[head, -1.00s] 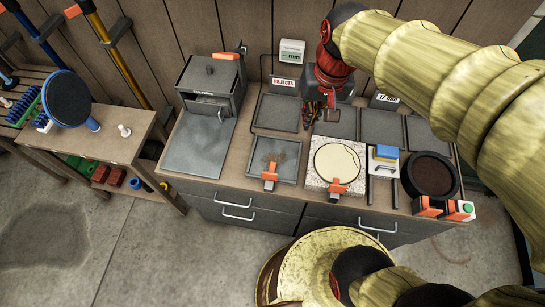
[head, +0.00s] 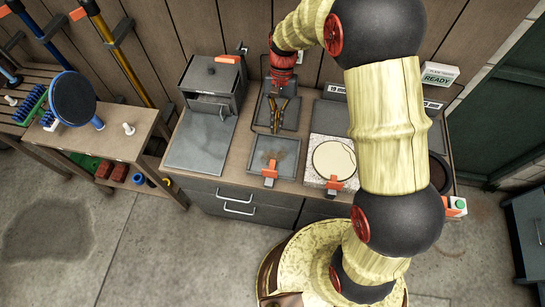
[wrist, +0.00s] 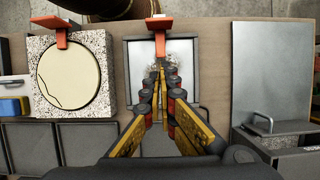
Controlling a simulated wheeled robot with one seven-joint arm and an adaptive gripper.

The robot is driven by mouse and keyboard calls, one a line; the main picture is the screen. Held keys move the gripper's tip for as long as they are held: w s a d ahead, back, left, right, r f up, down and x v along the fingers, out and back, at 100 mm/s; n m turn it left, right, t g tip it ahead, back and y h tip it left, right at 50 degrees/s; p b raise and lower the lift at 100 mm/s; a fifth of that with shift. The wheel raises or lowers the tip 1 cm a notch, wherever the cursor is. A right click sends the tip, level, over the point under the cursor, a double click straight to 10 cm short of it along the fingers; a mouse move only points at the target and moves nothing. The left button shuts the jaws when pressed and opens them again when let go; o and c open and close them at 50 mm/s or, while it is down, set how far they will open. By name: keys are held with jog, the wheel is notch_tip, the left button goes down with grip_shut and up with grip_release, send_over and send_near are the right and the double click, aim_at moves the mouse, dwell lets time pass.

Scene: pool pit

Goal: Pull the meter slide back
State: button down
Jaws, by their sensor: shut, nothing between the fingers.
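No part is clearly labelled as the meter slide. The fingers are shut and empty.
A speckled slab with a cream disc (head: 333,158) stands right of the tray. A grey plate (head: 200,146) lies in front of the box. A small box with a green button (head: 456,205) is at the bench's right. My arm hides much of the right side.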

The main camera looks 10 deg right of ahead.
jog(key=shift+f, duration=0.1)
jog(key=b, duration=0.3)
send_over(272, 165)
jog(key=w+d, duration=0.2)
jog(key=w, duration=0.2)
jog(key=f, duration=0.9)
jog(key=shift+s+a, duration=0.2)
jog(key=shift+a, duration=0.05)
jog(key=s, duration=0.1)
jog(key=s+a+b, duration=0.1)
jog(key=s, duration=0.1)
jog(key=shift+s+a, duration=0.2)
jog(key=shift+s, duration=0.25)
jog(key=s+p, duration=0.1)
jog(key=s+a+p, duration=0.1)
jog(key=s, duration=0.1)
jog(key=s+a+p, duration=0.1)
jog(key=s, duration=0.1)
jog(key=shift+s+r, duration=0.15)
jog(key=shift+s+f, duration=0.2)
jog(key=shift+w, duration=0.1)
